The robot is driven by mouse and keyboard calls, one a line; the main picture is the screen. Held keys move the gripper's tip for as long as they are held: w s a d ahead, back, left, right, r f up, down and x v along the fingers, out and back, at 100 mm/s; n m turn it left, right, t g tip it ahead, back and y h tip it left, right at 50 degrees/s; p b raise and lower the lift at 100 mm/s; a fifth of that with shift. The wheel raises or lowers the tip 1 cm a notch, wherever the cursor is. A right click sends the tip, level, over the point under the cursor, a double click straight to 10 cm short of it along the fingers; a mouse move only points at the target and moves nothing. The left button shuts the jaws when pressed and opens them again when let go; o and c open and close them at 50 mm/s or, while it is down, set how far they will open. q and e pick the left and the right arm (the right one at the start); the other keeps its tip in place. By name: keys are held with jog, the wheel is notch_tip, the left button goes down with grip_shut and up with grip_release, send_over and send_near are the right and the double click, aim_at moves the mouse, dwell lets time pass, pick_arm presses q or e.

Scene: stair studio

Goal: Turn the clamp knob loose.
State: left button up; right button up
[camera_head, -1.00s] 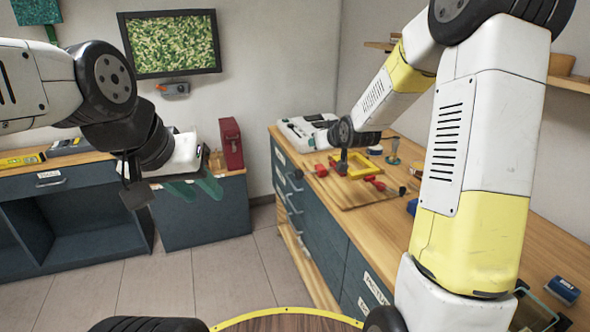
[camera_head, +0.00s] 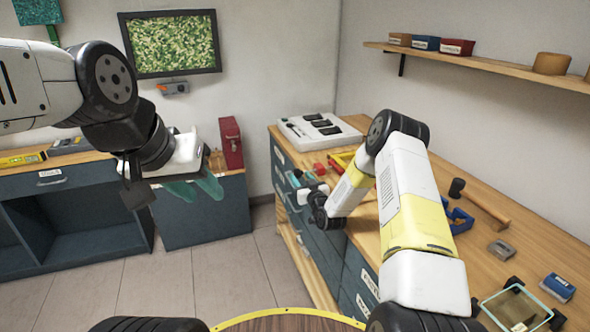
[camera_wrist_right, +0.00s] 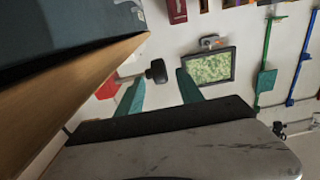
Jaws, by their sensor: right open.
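In the right wrist view, a black knob (camera_wrist_right: 157,71) shows between the tips of my right gripper's teal fingers (camera_wrist_right: 160,77), past the wooden bench edge. A red part (camera_wrist_right: 131,76) shows to its left; whether they join is unclear. My right gripper is open, and I cannot tell if either finger touches the knob. In the head view, my right gripper (camera_head: 302,180) is low at the bench's left edge, by red parts (camera_head: 320,169) and a yellow frame (camera_head: 343,160). My arm hides much of this. My left gripper (camera_head: 203,190) hangs empty with its teal fingers apart.
A white case (camera_head: 318,130) stands at the bench's back. A mallet (camera_head: 485,204), a blue clamp-like tool (camera_head: 459,220) and a blue box (camera_head: 559,287) lie on the right. A shelf (camera_head: 480,62) runs above. Floor (camera_head: 210,285) is clear between the benches.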

aim_at(299, 175)
jog(key=shift+x, duration=2.25)
jog(key=shift+a, duration=0.1)
grip_shut()
